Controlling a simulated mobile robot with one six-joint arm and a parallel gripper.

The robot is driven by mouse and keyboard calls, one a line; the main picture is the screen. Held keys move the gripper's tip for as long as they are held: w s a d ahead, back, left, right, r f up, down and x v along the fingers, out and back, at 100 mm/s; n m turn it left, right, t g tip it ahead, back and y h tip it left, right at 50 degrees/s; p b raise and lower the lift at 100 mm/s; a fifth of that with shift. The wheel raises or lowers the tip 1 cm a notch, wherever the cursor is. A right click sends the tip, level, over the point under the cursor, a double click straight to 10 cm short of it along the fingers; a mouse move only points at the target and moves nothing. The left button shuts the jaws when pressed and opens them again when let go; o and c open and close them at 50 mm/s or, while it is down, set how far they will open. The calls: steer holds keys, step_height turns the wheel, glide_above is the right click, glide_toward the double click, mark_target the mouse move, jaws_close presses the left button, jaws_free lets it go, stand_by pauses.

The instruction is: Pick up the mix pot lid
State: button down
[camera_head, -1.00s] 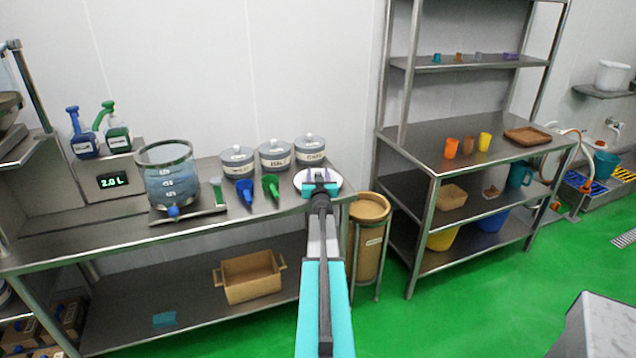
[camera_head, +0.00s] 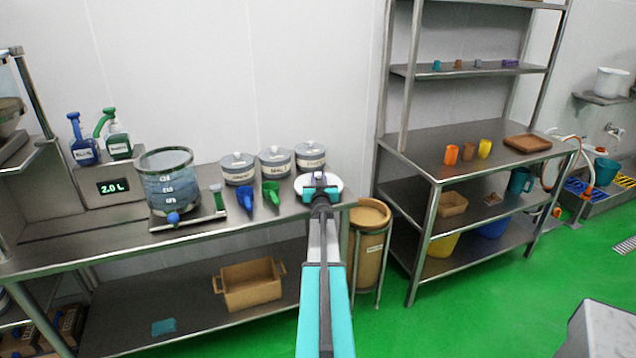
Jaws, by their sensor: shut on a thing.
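The mix pot lid, a round white disc (camera_head: 333,180), is at the right end of the steel table, and my gripper (camera_head: 320,181) is over it. My gripper is shut on the lid, though its jaws and wrist hide the near middle of the lid. I cannot tell whether the lid touches the table or is slightly raised. The mix pot (camera_head: 168,186), a clear vessel with level marks, stands open at the left on a steel base.
Several lidded grey pots (camera_head: 274,163) stand behind and left of the lid. A blue scoop (camera_head: 245,195) and a green scoop (camera_head: 271,193) lie nearby. A tan bin (camera_head: 369,240) stands right of the table, before a steel shelf unit (camera_head: 432,168).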

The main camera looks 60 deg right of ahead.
steer(key=shift+r, duration=0.55)
steer(key=shift+s+a+r, duration=0.3)
steer(key=shift+a+r, duration=0.1)
steer(key=shift+r, duration=0.2)
steer(key=w+r+b+v, duration=0.1)
steer(key=b+v, duration=0.2)
steer(key=v, duration=1.2)
steer(key=shift+a+r, duration=0.3)
steer(key=shift+a, duration=0.05)
